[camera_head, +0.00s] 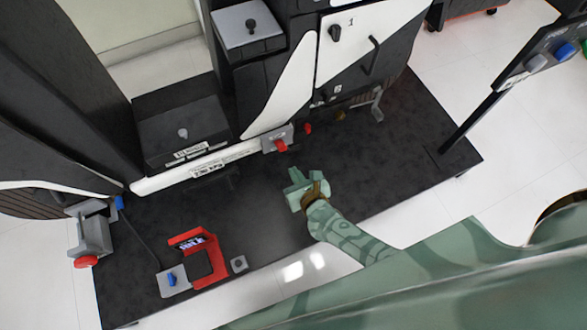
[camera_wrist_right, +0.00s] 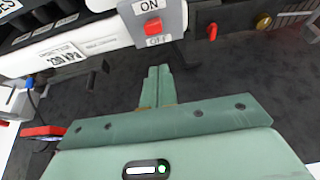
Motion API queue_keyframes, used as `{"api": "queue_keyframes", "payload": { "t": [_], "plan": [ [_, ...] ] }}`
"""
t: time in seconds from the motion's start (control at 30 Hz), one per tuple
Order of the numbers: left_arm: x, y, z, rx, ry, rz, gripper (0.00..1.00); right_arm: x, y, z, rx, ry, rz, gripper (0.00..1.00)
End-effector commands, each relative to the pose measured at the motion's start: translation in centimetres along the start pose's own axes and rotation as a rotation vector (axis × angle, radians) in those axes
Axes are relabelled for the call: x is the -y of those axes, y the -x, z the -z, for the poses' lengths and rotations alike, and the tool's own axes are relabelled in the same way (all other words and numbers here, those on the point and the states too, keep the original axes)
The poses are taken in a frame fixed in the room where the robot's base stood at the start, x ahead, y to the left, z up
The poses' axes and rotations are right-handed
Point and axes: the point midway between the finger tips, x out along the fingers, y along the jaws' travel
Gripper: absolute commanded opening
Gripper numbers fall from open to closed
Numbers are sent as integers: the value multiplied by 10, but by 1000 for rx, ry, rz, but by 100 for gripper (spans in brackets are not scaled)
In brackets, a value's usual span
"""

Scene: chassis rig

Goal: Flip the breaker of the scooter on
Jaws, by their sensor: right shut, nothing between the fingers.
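The breaker is a red switch (camera_head: 281,145) on a small grey box at the lower edge of the scooter's white-and-black body. In the right wrist view the red switch (camera_wrist_right: 154,27) sits between the label ON above and OFF below; I cannot tell clearly which way it is tipped. My right gripper (camera_head: 296,177) is over the black platform, on the near side of the breaker and apart from it. In the wrist view its two green fingers (camera_wrist_right: 158,72) are closed together, empty, pointing at the area just below the switch. My left gripper is not in view.
A red frame holding a dark device (camera_head: 212,281) lies on the black platform (camera_head: 330,225) at the lower left. A grey part with a red knob (camera_head: 87,261) is at the far left. A black post with a button panel (camera_head: 540,58) stands at the right. The platform around my gripper is clear.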

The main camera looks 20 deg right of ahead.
Motion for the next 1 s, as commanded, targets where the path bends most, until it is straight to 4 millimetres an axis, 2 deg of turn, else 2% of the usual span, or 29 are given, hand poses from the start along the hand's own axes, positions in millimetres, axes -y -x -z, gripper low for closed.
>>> {"api": "queue_keyframes", "payload": {
  "t": [0.03, 0.23, 0.9, 1.0],
  "plan": [
    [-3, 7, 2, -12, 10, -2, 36, 0, 10, -9, 5, 0, 0, 0],
    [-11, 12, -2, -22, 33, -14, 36, 0, 29, -11, 1, 1, 0, 0],
    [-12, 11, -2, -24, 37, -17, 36, 0, 31, -10, -1, 5, -2, 0],
    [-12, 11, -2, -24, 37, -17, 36, -8, 37, -14, 5, 111, -50, 0]
  ]
}}
